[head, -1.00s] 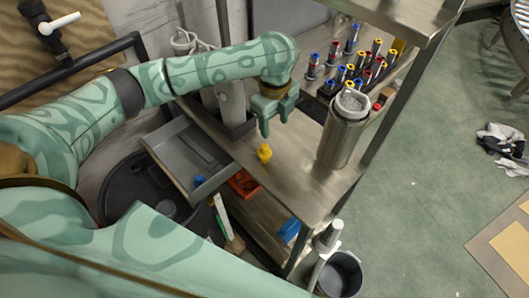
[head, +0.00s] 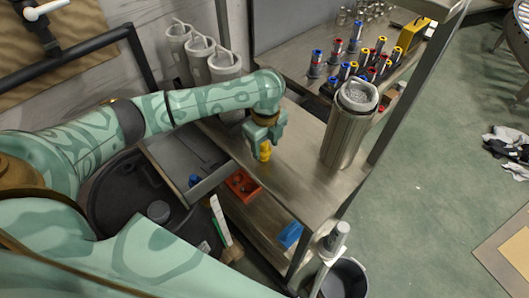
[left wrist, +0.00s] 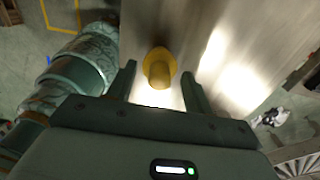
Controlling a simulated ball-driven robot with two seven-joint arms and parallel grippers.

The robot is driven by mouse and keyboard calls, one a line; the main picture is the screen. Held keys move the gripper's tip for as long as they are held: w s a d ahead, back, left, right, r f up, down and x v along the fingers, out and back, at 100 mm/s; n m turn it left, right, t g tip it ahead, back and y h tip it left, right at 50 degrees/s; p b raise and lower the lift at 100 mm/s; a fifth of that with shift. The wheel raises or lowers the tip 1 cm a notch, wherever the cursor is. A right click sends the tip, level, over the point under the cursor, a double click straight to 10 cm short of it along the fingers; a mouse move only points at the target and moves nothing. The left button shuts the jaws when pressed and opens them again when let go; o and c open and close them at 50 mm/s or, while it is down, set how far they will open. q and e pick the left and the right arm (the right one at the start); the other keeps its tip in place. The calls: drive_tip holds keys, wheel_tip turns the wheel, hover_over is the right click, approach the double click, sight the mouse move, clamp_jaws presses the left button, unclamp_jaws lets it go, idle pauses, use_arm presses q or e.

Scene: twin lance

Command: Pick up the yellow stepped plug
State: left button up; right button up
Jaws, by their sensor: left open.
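The yellow stepped plug (head: 265,152) stands on the metal bench top (head: 300,185), left of the tall steel cylinder. In the left wrist view the plug (left wrist: 159,68) shows from above, with a wide round flange and a narrower part nearer the camera. My left gripper (head: 265,146) is right at the plug, pointing down. In the left wrist view its two fingers (left wrist: 160,88) are open, one on each side of the plug, with a gap on both sides. The fingers hide part of the plug in the head view. My right gripper is not in view.
A tall steel cylinder (head: 347,130) stands to the right on the bench. Several coloured plugs stand on the shelf behind. A grey open drawer (head: 180,160) and an orange tray (head: 242,186) lie left of and below the bench top.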

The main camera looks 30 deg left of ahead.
sight(264, 151)
use_arm(q)
wheel_tip(264, 151, down, 3)
drive_tip(key=shift+a+b, duration=0.15)
drive_tip(key=shift+b, duration=0.3)
drive_tip(key=shift+r, duration=0.1)
drive_tip(key=c, duration=0.8)
drive_tip(key=shift+r, duration=0.15)
